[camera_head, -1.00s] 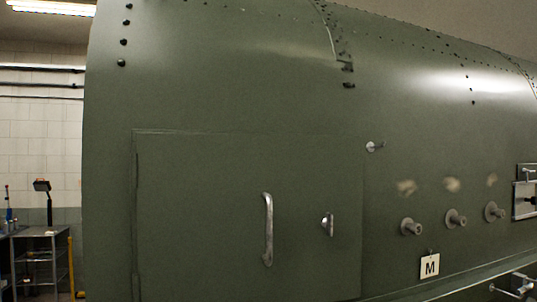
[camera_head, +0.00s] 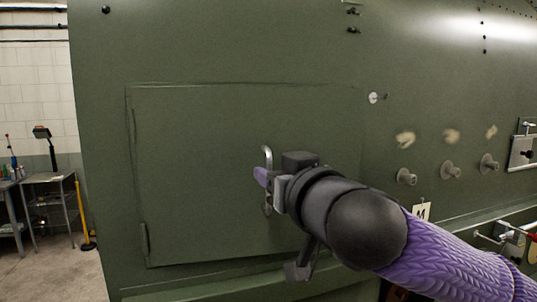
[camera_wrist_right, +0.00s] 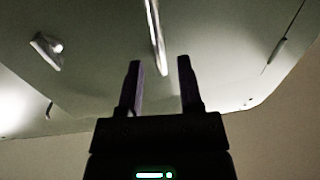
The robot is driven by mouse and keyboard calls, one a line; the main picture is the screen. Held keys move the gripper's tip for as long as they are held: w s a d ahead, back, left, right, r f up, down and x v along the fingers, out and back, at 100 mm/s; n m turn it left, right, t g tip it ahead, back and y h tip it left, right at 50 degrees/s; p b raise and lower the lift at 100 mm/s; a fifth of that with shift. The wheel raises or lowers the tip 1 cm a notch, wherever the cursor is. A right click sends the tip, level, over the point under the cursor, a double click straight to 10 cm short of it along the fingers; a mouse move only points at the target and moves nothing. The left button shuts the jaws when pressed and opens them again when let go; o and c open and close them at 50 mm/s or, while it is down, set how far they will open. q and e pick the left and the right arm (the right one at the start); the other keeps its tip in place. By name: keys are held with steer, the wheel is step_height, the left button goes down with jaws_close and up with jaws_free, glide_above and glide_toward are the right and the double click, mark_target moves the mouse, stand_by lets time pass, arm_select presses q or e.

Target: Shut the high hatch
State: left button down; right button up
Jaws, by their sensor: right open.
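My left gripper is out of view.
A small round stud (camera_head: 374,98) sits right of the hatch. Several grey knobs (camera_head: 450,171) stick out farther right, above a ledge. A metal bench (camera_head: 50,185) and a yellow post (camera_head: 82,215) stand at left. Floor (camera_head: 60,275) at lower left is clear.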

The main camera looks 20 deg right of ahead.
mark_target(269, 207)
steer(key=shift+w+a+r+p, duration=0.15)
steer(key=shift+w+p, duration=0.3)
steer(key=shift+w, duration=1.05)
jaws_close()
